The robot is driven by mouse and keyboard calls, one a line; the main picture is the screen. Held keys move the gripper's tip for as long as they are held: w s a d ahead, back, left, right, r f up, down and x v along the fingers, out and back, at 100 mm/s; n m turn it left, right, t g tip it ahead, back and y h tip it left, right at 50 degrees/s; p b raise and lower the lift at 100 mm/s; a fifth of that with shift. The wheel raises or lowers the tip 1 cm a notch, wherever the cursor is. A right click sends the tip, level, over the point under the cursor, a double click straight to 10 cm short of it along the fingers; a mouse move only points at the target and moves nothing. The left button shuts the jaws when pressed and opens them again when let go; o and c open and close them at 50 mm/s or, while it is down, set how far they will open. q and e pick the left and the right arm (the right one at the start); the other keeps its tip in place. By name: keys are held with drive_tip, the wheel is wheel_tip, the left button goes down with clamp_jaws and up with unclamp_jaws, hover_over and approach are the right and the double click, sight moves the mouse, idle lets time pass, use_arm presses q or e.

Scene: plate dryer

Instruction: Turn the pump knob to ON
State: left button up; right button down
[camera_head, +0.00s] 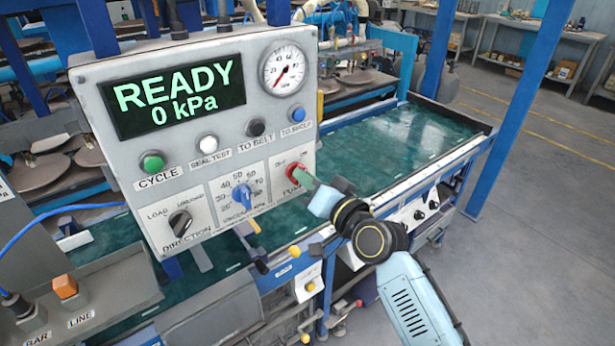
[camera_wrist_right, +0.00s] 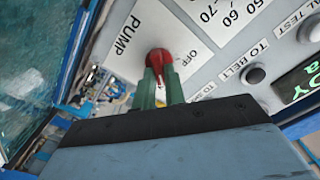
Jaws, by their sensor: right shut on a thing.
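The red pump knob (camera_head: 293,171) is at the lower right of the grey control panel (camera_head: 222,148). In the right wrist view the knob (camera_wrist_right: 159,58) sits between the green fingertips of my right gripper (camera_wrist_right: 160,85), which is shut on it. The head view shows my right gripper (camera_head: 305,180) reaching the knob from the right. The word PUMP is beside the knob, and an OFF label is close to it in the wrist view. The fingers hide part of the knob, and I cannot tell where its pointer aims. My left gripper is not in view.
The display (camera_head: 178,95) reads READY, 0 kPa, beside a round gauge (camera_head: 288,69). A blue vacuum knob (camera_head: 241,195), a black direction knob (camera_head: 180,222) and several push buttons share the panel. A green belt (camera_head: 400,150) lies behind; open floor is at right.

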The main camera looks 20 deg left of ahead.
drive_tip(key=shift+m, duration=0.5)
drive_tip(key=c, duration=1.5)
unclamp_jaws()
drive_tip(key=shift+o, duration=0.2)
drive_tip(key=shift+d, duration=0.1)
drive_tip(key=v, duration=1.3)
drive_tip(key=shift+s, duration=0.1)
